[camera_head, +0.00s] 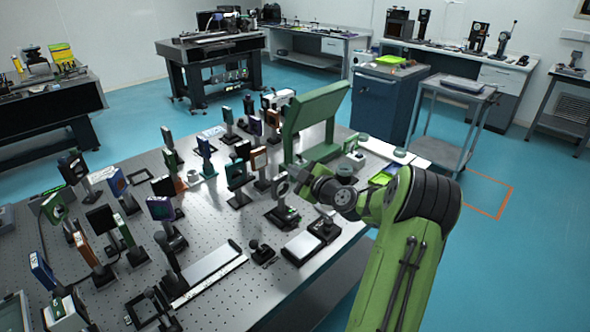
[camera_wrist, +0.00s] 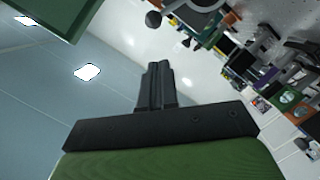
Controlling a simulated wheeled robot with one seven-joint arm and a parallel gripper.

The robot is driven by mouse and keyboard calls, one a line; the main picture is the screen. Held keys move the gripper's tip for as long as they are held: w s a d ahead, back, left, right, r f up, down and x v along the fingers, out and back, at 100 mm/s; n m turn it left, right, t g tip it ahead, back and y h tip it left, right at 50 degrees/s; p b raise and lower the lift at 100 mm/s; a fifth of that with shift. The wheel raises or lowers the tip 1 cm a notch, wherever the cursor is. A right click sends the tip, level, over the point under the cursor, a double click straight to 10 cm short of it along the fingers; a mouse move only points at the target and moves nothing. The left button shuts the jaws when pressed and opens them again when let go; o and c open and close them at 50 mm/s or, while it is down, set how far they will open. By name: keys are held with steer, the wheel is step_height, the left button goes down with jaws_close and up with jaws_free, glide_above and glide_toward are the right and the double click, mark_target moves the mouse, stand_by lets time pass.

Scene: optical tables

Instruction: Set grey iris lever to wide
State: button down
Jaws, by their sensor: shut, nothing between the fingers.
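My gripper (camera_wrist: 158,72) shows in the wrist view with its two dark fingers together and nothing between them. In the head view my gripper (camera_head: 313,184) is at the end of my green arm, over the right part of the optical table. A dark ring on a post (camera_head: 282,187), which may be the iris, stands just left of it. A dark round knob (camera_wrist: 153,19) shows beyond the fingertips in the wrist view, apart from them. I cannot tell whether it is the grey iris lever. The lever and its setting are too small to make out in the head view.
The perforated optical table (camera_head: 225,222) is crowded with several post-mounted optics left of my gripper. A large green panel (camera_head: 315,117) stands behind it. A white-topped block (camera_head: 301,247) lies near the front edge. Blue floor is open on the right, beside a grey cart (camera_head: 457,92).

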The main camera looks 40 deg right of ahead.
steer(key=shift+w+d+f, duration=1.2)
steer(key=shift+w+f, duration=0.05)
steer(key=shift+w, duration=0.1)
steer(key=d+b, duration=0.1)
steer(key=b, duration=0.1)
steer(key=d+m+b, duration=0.1)
steer(key=shift+f+b, duration=0.35)
steer(key=shift+b, duration=0.05)
steer(key=shift+r, duration=0.15)
